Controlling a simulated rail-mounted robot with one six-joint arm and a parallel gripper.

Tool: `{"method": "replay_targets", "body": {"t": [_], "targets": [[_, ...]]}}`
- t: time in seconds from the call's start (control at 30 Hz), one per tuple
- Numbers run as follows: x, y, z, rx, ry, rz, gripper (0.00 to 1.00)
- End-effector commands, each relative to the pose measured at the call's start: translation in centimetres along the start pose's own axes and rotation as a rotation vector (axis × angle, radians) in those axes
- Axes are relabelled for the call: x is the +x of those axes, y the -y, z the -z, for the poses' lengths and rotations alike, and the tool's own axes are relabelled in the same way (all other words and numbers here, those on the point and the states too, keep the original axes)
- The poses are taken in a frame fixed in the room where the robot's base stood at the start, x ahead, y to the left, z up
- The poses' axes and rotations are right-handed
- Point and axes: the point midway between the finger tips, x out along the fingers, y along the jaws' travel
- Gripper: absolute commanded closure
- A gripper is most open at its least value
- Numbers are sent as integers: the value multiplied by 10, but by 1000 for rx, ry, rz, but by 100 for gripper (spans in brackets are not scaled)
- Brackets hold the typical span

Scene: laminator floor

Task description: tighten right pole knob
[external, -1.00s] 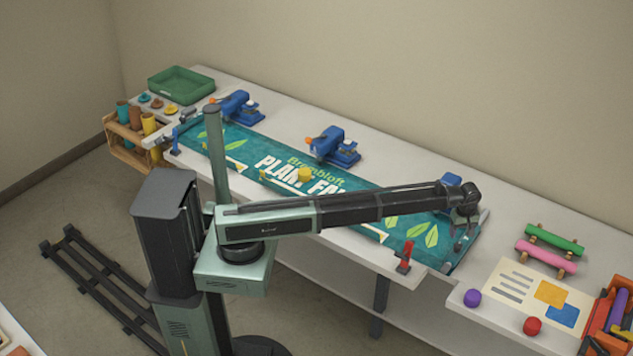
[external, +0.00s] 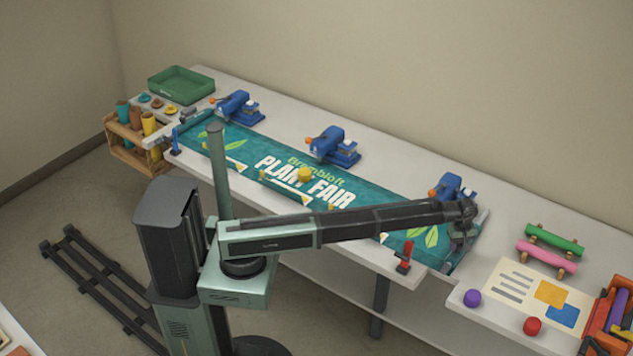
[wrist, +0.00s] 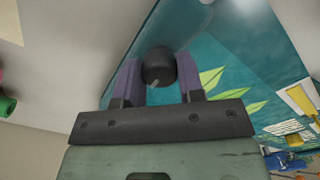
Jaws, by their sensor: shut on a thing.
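The teal Plant Fair banner (external: 345,181) lies along the long white table. A dark round knob (wrist: 158,65) with a small pale mark sits at the banner's right end in the wrist view. My gripper (wrist: 160,80) has its two purple-grey fingers on either side of the knob and is shut on it. In the external view my gripper (external: 459,243) is low over the banner's right end, and the wrist hides the knob there.
Blue clamp-like tools (external: 333,146) stand along the banner's back edge, one close behind my wrist. A red upright piece (external: 404,258) stands at the front edge.

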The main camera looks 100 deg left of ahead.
Motion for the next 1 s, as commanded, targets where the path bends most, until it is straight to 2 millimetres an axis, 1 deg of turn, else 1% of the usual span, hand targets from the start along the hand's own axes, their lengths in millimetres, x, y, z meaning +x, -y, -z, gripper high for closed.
{"method": "replay_targets", "body": {"t": [0.27,0.47,1.0], "targets": [[0,0,0,50,0,0,88],[0,0,0,162,0,0,88],[0,0,0,654,0,0,88]]}}
